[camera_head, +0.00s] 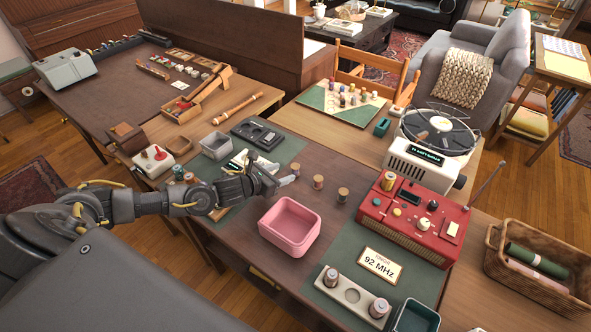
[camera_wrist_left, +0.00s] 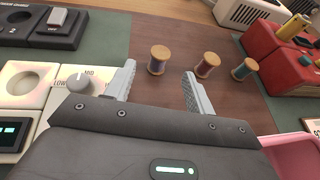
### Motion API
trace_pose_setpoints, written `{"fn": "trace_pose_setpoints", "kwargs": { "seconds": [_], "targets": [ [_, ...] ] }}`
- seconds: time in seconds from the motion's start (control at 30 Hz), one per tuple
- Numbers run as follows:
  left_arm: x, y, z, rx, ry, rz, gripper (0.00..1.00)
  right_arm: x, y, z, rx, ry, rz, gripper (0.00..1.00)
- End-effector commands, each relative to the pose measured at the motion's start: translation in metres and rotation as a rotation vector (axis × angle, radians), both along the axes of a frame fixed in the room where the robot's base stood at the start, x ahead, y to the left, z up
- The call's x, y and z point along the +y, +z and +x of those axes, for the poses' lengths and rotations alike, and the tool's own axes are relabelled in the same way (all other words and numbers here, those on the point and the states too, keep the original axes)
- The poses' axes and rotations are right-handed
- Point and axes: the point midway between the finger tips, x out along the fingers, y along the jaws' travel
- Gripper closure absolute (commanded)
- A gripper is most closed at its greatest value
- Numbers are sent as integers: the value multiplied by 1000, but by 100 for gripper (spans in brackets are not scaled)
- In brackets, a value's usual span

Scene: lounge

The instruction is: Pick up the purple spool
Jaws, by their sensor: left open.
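Three spools with wooden ends stand upright in a row on the brown table. In the left wrist view, the nearest to my jaws has tan-orange thread (camera_wrist_left: 158,60), the middle one is reddish (camera_wrist_left: 207,66) and the far one is teal (camera_wrist_left: 244,69). I cannot tell which spool is purple. In the head view the row shows as a left spool (camera_head: 295,169), a middle spool (camera_head: 318,182) and a right spool (camera_head: 342,195), their thread hard to tell. My left gripper (camera_head: 277,181) is open and empty, beside the left spool; its fingers (camera_wrist_left: 158,76) point toward it. My right gripper is not in view.
A pink bin (camera_head: 289,226) is close below the gripper. A red radio (camera_head: 413,222) with a yellow spool (camera_head: 388,181) on top stands right. A white holder (camera_head: 352,297) carries two more spools. Table right of the spool row is partly clear.

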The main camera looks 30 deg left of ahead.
Motion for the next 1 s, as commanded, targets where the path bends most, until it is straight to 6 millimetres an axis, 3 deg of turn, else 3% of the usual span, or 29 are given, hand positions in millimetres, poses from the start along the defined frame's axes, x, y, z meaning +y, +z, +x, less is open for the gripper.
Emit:
{"fn": "trace_pose_setpoints", "kwargs": {
  "seconds": [0.13,0.43,0.73,1.0],
  "targets": [
    [-2,-1,5,-1,0,-1,46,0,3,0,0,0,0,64],
    [-11,-18,40,-1,1,-2,46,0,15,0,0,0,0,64],
    [-12,-22,45,0,0,-1,46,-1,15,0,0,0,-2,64],
    [-12,-21,45,0,0,-1,79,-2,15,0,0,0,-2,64]
  ]
}}
